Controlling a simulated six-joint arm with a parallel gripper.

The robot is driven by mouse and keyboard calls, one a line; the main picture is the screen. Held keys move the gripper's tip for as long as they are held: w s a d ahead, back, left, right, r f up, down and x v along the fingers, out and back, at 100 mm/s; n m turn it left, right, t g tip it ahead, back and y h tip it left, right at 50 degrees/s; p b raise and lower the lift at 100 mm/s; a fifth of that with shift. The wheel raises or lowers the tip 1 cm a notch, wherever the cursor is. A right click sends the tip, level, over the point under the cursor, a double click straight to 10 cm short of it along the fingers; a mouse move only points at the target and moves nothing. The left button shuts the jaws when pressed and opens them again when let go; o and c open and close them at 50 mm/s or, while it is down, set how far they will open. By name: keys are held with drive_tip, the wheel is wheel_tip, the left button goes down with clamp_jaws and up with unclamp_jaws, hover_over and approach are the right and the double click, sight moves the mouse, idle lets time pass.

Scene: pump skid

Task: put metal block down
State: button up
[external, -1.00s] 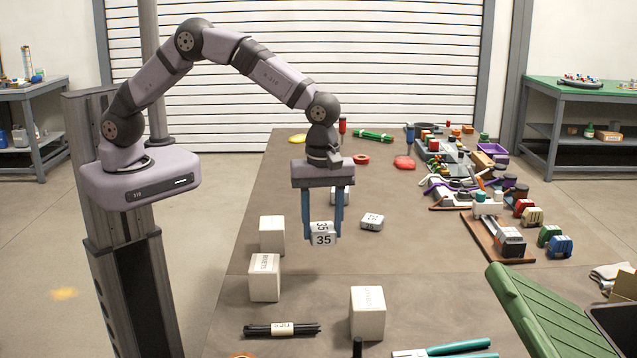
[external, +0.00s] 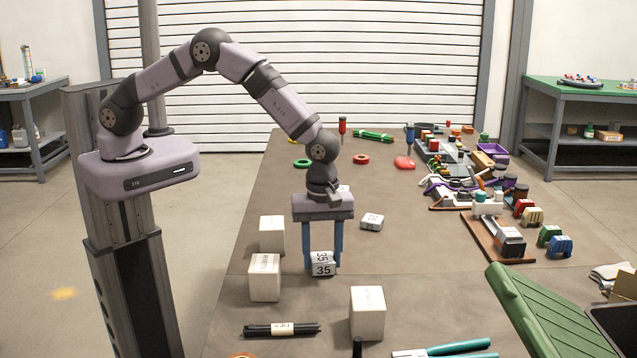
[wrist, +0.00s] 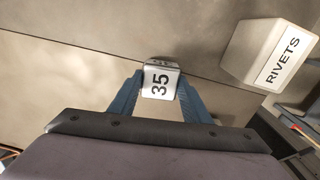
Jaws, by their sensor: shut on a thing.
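The metal block (external: 323,264), a small silver cube marked 35, is between the two blue fingers of my gripper (external: 323,262). My gripper points down and is shut on it. In the external view the block is low over the brown table (external: 420,300), just right of two white boxes; I cannot tell whether it touches the table. In the wrist view the block (wrist: 160,82) shows its 35 face between the fingertips (wrist: 158,88). Another small silver block (external: 372,222) with a number lies on the table behind and to the right.
White boxes stand close by: one at left (external: 264,278), labelled RIVETS in the wrist view (wrist: 268,52), one behind it (external: 272,234), and one front right (external: 367,314). Pump parts (external: 509,240) crowd the right side.

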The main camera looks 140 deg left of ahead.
sight(324, 257)
drive_tip(key=shift+f, duration=0.25)
drive_tip(key=o, duration=1.2)
drive_tip(key=shift+o, duration=0.2)
drive_tip(key=shift+r, duration=0.15)
drive_tip(key=r+b, duration=0.3)
drive_tip(key=r, duration=0.3)
drive_tip(key=shift+w+r+b, duration=0.2)
drive_tip(key=shift+b, duration=0.1)
drive_tip(key=shift+r, duration=0.4)
